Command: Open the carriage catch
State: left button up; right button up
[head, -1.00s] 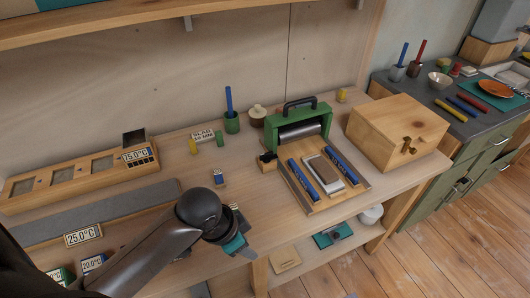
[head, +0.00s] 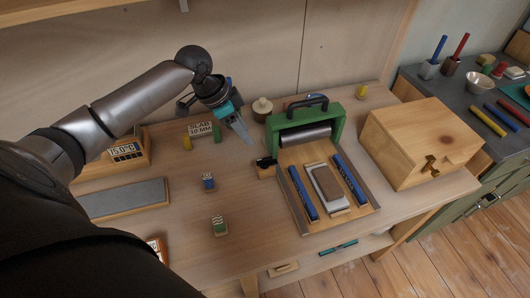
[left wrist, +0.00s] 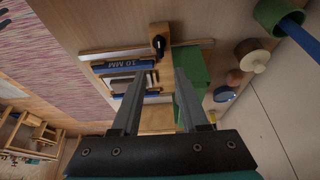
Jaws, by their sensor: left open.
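The carriage is a green frame (head: 335,122) with a black handle (head: 303,103) and a dark roller (head: 305,135), standing at the back of a wooden bed. A small wooden block with a black knob (head: 265,163), which looks like the catch, sits at the carriage's left foot. The black knob also shows upper middle in the left wrist view (left wrist: 158,43). My left gripper (head: 246,138) is open and empty, above the bench, back and left of the knob and apart from it. Its fingers (left wrist: 161,76) point toward the knob and green frame. My right gripper is out of view.
Blue rails (head: 303,192) and a grey-brown slab (head: 327,184) lie on the bed. A wooden box (head: 415,142) stands to the right. A lidded pot (head: 262,108) is behind.

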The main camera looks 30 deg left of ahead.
aim_at(264, 159)
pick_arm(q)
jog(key=b+x, duration=0.2)
jog(key=x, duration=0.9)
jog(key=shift+f, duration=0.25)
jog(key=shift+w+d+f, duration=0.1)
jog(key=shift+f, duration=0.3)
jog(key=shift+w, duration=0.1)
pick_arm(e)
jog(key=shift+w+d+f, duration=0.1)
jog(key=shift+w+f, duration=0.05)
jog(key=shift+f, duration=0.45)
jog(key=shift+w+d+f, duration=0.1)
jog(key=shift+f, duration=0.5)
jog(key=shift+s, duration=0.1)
pick_arm(q)
grip_shut()
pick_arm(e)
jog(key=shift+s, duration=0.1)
